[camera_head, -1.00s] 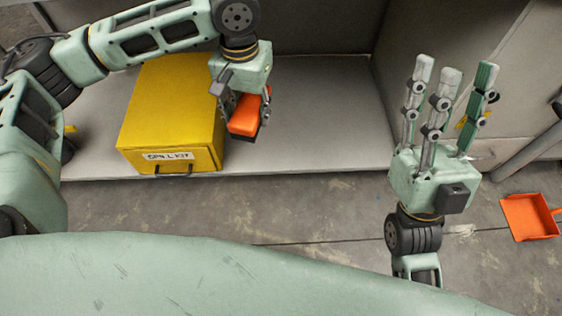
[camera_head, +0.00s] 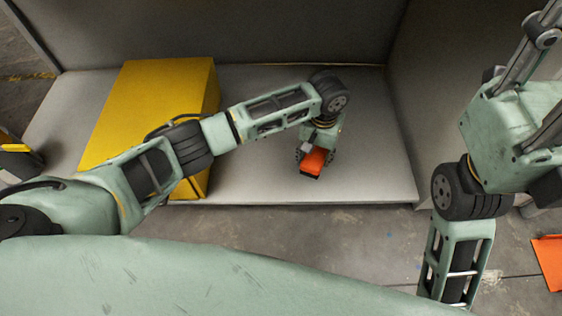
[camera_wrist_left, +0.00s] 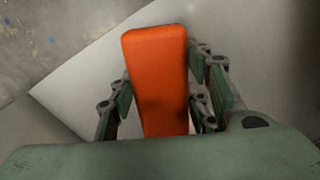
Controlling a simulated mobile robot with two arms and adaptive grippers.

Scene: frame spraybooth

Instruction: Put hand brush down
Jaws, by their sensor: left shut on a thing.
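The orange hand brush (camera_head: 314,161) is in my left gripper (camera_head: 316,158), over the grey booth floor (camera_head: 370,160), right of the yellow box. Its dark lower end points toward the front edge. I cannot tell whether it touches the surface. In the left wrist view the brush (camera_wrist_left: 158,75) lies between the green finger pads of my left gripper (camera_wrist_left: 165,105), which is shut on it. My right gripper (camera_head: 520,110) is at the right edge, partly cut off, with its fingers spread upward; nothing shows in it.
The yellow box (camera_head: 150,100) stands on the booth floor at left, partly behind my left arm. An orange dustpan (camera_head: 548,262) lies on the concrete at the right edge, cut off. The booth floor right of the brush is clear.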

